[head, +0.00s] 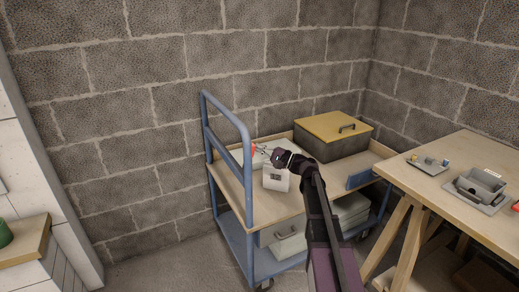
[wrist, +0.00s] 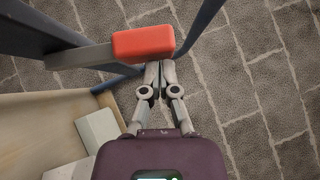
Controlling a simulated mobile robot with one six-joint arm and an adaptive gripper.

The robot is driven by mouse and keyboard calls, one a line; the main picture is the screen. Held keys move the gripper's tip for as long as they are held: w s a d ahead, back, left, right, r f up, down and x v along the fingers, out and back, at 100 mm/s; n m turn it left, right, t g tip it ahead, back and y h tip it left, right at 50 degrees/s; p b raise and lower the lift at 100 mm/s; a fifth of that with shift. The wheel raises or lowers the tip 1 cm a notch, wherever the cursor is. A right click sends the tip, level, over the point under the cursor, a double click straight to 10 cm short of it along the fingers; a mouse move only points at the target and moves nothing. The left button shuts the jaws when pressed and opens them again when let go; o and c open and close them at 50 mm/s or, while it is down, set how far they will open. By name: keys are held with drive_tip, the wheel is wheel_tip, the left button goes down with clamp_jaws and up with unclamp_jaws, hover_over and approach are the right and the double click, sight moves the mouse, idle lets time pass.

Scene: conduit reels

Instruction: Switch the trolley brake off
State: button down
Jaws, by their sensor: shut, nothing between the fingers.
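The blue trolley (head: 247,180) stands against the block wall in the head view. A lever with a red grip sits by its upright frame; in the wrist view the red grip (wrist: 143,44) is at the end of a grey bar (wrist: 80,56) coming from the left. A bit of the red grip (head: 253,148) also shows in the head view. My gripper (wrist: 160,66) is shut and empty, its fingertips close to the red grip's lower right edge. I cannot tell whether they touch. My gripper also shows in the head view (head: 263,151) above the trolley's top deck.
On the top deck are a white box (head: 275,180) and a dark crate with a yellow lid (head: 335,125). Pale boxes (head: 290,243) lie on the lower shelf. A wooden table (head: 455,165) with metal fixtures stands at the right. A wooden-topped cabinet (head: 22,245) is at the left.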

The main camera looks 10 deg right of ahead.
drive_tip(key=w+d+b+v, duration=0.1)
drive_tip(key=w+b+v, duration=0.1)
drive_tip(key=v, duration=1)
drive_tip(key=shift+d+b, duration=0.45)
drive_tip(key=shift+d, duration=0.15)
